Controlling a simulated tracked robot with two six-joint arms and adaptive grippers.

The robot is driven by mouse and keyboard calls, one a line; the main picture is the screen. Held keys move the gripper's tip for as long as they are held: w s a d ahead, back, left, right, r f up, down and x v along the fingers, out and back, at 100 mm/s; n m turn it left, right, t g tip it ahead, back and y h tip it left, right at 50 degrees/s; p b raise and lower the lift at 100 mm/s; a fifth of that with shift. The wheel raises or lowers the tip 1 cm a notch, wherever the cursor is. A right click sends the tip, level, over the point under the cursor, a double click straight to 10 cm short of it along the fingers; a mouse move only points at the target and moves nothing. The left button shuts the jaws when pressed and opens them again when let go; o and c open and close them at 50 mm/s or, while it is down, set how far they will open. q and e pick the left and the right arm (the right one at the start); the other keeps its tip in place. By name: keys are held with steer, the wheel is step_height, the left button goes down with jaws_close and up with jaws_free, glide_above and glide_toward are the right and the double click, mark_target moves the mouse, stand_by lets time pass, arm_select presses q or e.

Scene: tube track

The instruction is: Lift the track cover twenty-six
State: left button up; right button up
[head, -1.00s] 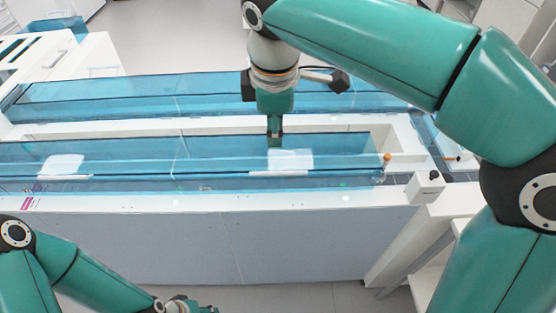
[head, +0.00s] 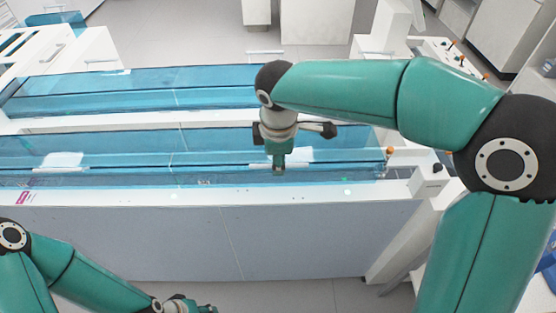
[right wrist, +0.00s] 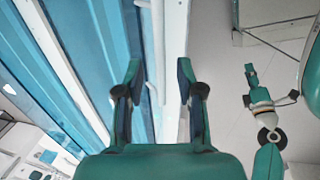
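Two long see-through blue track covers lie side by side across the head view: a front one (head: 120,150) and a rear one (head: 150,88). I cannot read a number on either. The front cover has a white patch (head: 62,162) at its left and another at its right, partly hidden by my right gripper. My right gripper (head: 279,172) points down over the front cover's near edge. In the right wrist view its fingers (right wrist: 159,75) are apart, with a white edge strip between them and nothing visibly gripped. My left gripper (head: 190,305) is low in front of the track, away from the covers.
The track's pale front panel (head: 250,240) faces me. A white block (head: 429,181) stands at the track's right end, near an orange knob (head: 389,150). Grey floor is free in front of and behind the track.

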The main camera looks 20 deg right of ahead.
steer(key=shift+w+d+f, duration=0.1)
steer(key=shift+f, duration=0.35)
jaws_close()
